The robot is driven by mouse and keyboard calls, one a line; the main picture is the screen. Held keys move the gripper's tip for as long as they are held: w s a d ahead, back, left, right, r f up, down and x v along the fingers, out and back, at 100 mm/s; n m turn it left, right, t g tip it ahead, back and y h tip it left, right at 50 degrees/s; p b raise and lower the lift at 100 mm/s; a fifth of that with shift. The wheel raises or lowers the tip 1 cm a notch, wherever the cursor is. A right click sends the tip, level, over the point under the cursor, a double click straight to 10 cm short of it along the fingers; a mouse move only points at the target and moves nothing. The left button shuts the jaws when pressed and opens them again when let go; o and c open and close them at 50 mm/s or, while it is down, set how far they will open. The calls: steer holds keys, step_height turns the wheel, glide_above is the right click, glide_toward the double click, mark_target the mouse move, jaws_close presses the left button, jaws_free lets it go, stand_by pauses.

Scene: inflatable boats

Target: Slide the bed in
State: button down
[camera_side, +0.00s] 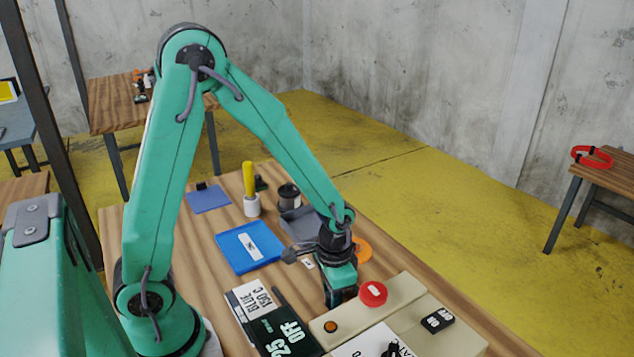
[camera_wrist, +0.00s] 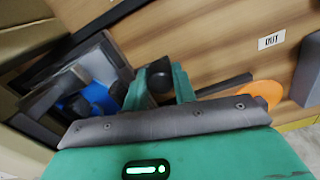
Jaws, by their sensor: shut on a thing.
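My gripper (camera_side: 340,296) points down beside the beige machine (camera_side: 405,318), at its left end near the red button (camera_side: 373,293). In the wrist view, its green jaws (camera_wrist: 160,84) are shut on a dark round knob (camera_wrist: 160,76), which looks like the handle of the bed. The grey bed (camera_wrist: 112,62) lies just left of the jaws, with a blue piece (camera_wrist: 100,96) on it. It is close against the beige machine side (camera_wrist: 25,65). The jaws hide where knob and bed join. In the side view, my gripper and the machine hide the bed.
An OUT label (camera_wrist: 271,40) lies on the table, with an orange disc (camera_side: 362,250) near it. A black ON/OFF switch (camera_side: 438,319) sits on the machine.

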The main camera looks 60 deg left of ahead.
steer(key=c, duration=1.4)
jaws_free()
steer(key=shift+w+d, duration=0.1)
steer(key=shift+d, duration=0.2)
steer(key=shift+r, duration=0.1)
steer(key=shift+r, duration=3.8)
steer(key=shift+a+r, duration=0.1)
steer(key=shift+s+a+r, duration=0.1)
steer(key=shift+s+r, duration=0.1)
steer(key=shift+r, duration=0.3)
steer(key=s+a+r+n+t, duration=0.1)
steer(key=s+a+r+t, duration=0.1)
steer(key=s+r, duration=0.2)
steer(key=s+a+r+n+t, duration=0.1)
steer(key=s+a+r+t, duration=0.1)
steer(key=s+r, duration=0.3)
steer(key=shift+s+a+r+t, duration=0.3)
steer(key=shift+r+t, duration=0.5)
steer(key=shift+r, duration=1.35)
